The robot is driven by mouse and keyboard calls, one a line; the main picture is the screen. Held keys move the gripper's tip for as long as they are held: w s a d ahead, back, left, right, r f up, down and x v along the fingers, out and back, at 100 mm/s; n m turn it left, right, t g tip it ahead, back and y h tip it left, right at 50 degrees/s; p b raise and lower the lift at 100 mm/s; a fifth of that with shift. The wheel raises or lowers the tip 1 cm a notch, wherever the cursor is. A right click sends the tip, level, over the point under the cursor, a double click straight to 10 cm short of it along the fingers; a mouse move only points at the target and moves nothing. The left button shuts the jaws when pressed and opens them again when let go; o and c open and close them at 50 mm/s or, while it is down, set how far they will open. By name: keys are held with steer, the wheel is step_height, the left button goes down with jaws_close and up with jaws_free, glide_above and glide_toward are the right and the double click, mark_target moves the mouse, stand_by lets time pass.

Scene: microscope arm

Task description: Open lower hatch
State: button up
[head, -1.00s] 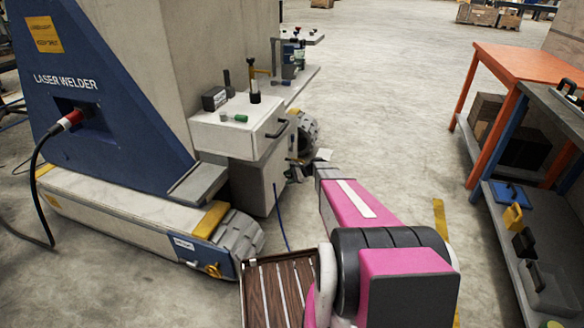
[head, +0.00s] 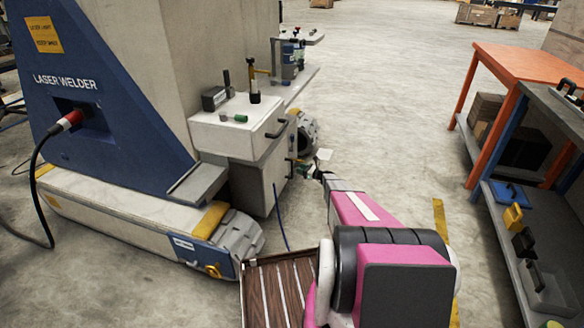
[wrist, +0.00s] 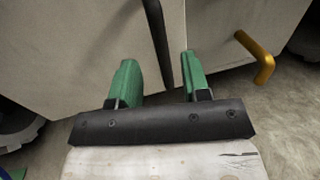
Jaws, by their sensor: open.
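The white cabinet's lower hatch (head: 277,178) is below a top section with its own black handle (head: 275,131). A dark upright handle (head: 290,168) shows at the hatch's right side. My gripper (head: 304,170) is just right of this handle, small and partly unclear in the head view. In the wrist view, my gripper (wrist: 160,78) has its two green fingers apart. A black bar handle (wrist: 157,38) runs down between the fingers in the picture, in front of pale panels. I see no grip on it, and the depth between them is unclear.
A yellow handle (wrist: 260,60) sticks out right of the fingers in the wrist view. The laser welder (head: 100,100) and its track (head: 238,240) stand left. A grey shelf (head: 520,250) and orange table (head: 510,58) stand right.

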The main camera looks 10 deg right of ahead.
steer(key=x, duration=0.6)
steer(key=shift+w+a, duration=0.25)
steer(key=shift+a, duration=0.05)
jaws_close()
